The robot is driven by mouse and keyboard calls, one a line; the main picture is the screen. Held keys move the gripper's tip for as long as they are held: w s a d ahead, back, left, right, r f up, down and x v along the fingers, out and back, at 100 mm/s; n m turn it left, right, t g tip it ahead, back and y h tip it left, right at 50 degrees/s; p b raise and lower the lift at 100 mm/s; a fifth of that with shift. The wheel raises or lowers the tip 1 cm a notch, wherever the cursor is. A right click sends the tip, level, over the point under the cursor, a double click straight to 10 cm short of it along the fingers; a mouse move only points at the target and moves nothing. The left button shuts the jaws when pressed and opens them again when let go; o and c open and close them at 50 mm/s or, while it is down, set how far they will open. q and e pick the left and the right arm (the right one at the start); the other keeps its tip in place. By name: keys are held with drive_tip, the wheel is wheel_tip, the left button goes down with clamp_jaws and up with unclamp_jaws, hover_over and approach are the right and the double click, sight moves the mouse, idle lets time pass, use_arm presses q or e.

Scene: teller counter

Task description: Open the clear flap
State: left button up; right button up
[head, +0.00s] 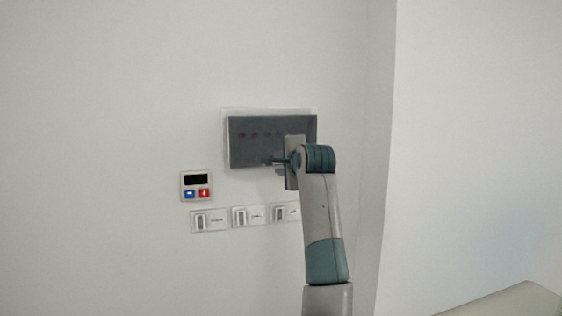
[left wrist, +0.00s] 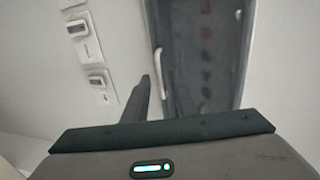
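The flap (head: 250,135) is a smoky see-through panel on a pale frame on the wall, and it looks closed. A row of small reddish marks shows through it. In the left wrist view the flap (left wrist: 205,60) stands sideways, with a pale bar handle (left wrist: 160,73) along one long edge. My left gripper (head: 272,163) is in front of the flap's lower edge and hides part of it. In the wrist view a dark finger (left wrist: 140,100) is beside the handle; I cannot tell whether it touches. The finger gap is unclear. My right gripper is not in view.
A small panel (head: 195,186) with a black display and a blue and a red button is on the wall at lower left. Three labelled switches (head: 248,215) sit in a row below the flap. A wall edge stands to the right. The wall at left is bare.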

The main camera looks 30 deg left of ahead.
use_arm(q)
clamp_jaws()
idle(1.4)
